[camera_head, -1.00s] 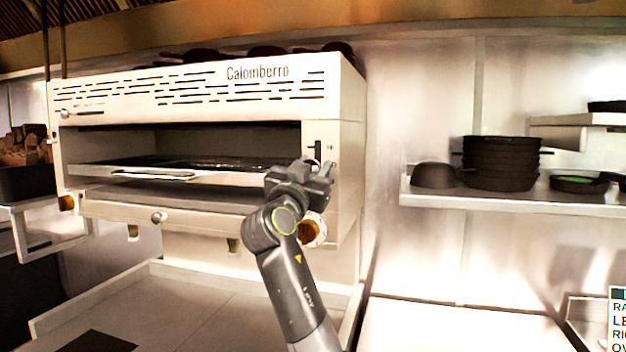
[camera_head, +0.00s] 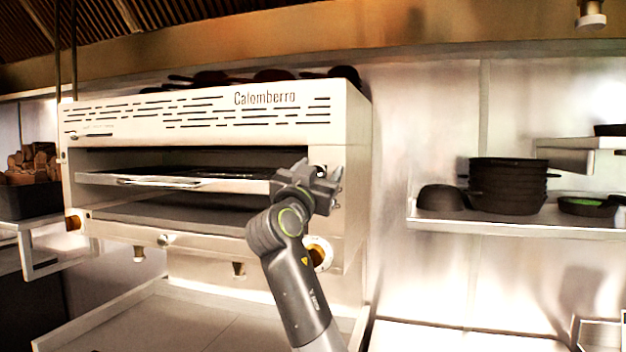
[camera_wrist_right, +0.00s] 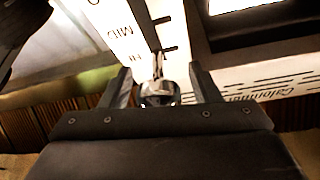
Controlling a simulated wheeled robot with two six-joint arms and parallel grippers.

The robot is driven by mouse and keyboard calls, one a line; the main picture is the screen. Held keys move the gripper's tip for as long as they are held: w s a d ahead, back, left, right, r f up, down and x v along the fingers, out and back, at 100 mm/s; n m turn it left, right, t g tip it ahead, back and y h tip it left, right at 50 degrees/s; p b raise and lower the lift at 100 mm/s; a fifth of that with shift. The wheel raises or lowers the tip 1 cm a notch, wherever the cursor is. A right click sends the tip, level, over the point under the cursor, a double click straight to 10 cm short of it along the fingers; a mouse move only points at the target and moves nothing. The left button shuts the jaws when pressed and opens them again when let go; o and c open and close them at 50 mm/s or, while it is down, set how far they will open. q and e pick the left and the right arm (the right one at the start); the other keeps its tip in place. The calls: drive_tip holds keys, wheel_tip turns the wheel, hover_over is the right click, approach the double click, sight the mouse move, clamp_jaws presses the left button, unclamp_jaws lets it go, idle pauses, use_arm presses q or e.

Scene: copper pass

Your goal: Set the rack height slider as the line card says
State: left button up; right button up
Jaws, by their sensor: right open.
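The white broiler (camera_head: 355,130) marked Calomberro stands left of centre, with its rack (camera_head: 200,183) high in the opening. My right gripper (camera_head: 333,182) is at the right side of its front and hides the slider there. In the right wrist view the open fingers of the gripper (camera_wrist_right: 162,88) stand either side of the metal slider knob (camera_wrist_right: 158,92). Contact cannot be told. The knob's stem meets the slot near the HI mark; MID lies farther along. Only a sliver of the line card (camera_head: 624,318) shows, unreadable. My left gripper is out of view.
An orange-ringed knob (camera_head: 320,254) sits below my right gripper. Black pans (camera_head: 507,185) stand on a wall shelf (camera_head: 510,226) to the right. Dark pans (camera_head: 272,75) lie on top of the broiler. The wall between broiler and shelf is clear.

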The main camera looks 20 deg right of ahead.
drive_tip(key=b+v, duration=0.7)
drive_tip(key=v, duration=1)
drive_tip(key=shift+s+f, duration=0.1)
